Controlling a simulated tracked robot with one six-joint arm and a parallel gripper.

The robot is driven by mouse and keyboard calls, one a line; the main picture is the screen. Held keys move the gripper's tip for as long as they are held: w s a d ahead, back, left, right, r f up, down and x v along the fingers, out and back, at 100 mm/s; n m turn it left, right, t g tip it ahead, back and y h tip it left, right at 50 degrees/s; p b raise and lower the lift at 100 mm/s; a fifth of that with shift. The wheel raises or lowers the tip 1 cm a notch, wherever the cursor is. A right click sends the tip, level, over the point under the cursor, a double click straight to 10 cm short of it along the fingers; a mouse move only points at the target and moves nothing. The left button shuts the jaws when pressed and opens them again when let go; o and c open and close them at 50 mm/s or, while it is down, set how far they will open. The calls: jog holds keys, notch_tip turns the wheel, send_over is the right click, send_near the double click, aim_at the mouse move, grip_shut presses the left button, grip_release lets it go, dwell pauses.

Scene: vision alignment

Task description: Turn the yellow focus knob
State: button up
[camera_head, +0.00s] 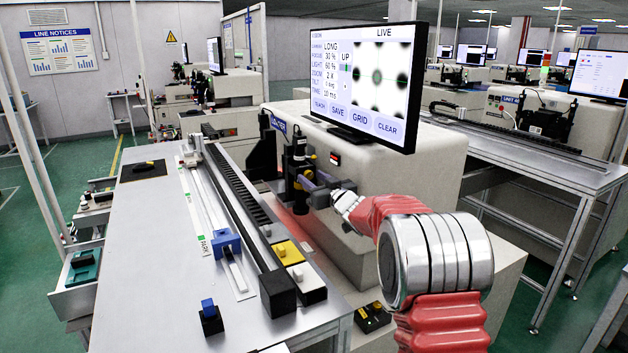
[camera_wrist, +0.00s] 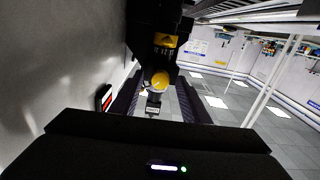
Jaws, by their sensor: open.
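The yellow focus knob (camera_wrist: 160,80) shows in the wrist view on a black upright column, facing the camera. It lies roughly midway between the two dark jaws of my gripper (camera_wrist: 158,98), which are apart. I see no contact between jaws and knob. In the head view my gripper (camera_head: 318,190) is at the black optical column (camera_head: 297,160) in front of the beige machine. The knob shows there only as a small yellow spot beside the jaws, partly hidden. The monitor (camera_head: 368,82) shows a live picture of blurred dark dots.
A metal bench (camera_head: 165,230) with a linear rail stands left of my arm. It carries a blue clamp (camera_head: 227,243), a yellow-topped block and a blue-topped joystick (camera_head: 209,314). The beige machine body (camera_head: 400,170) is close behind my gripper. A yellow label sits above the knob.

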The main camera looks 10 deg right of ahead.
jog(key=shift+c, duration=0.3)
jog(key=c, duration=0.9)
jog(key=shift+d, duration=0.15)
jog(key=shift+c, duration=0.5)
jog(key=shift+w, duration=0.1)
jog(key=shift+n, duration=0.4)
jog(key=n, duration=0.3)
jog(key=shift+n, duration=2.3)
